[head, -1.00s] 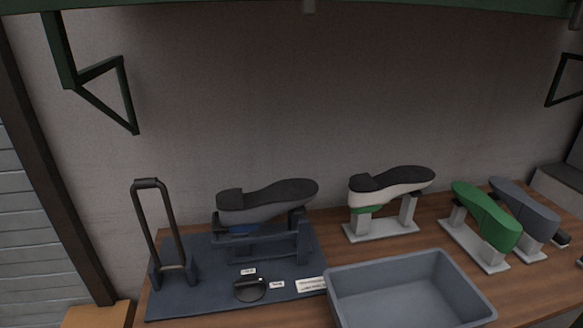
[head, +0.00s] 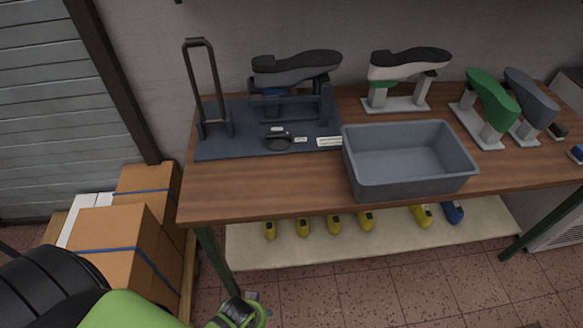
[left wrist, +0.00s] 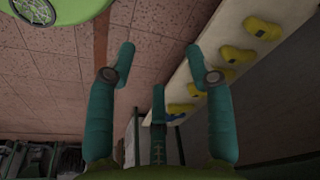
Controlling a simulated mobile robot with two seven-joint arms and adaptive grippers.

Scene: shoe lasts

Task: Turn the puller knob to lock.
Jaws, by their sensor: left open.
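The puller knob (head: 279,141) is a dark round knob on the dark puller base plate (head: 222,146), at the left of the workbench in the head view. Small white labels (head: 301,140) lie beside it. A tall looped handle (head: 190,82) stands at the plate's left. A dark-soled grey shoe on a last (head: 296,69) sits in the puller's frame. My left gripper shows in the left wrist view (left wrist: 160,62) with its teal fingers apart and empty, below bench height and facing the lower shelf. It is away from the knob. My right gripper is in neither view.
A grey bin (head: 408,187) stands at the bench's front, right of the puller. Yellow lasts (head: 334,224) line the lower shelf (head: 300,247). Cardboard boxes (head: 108,240) stand left of the bench.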

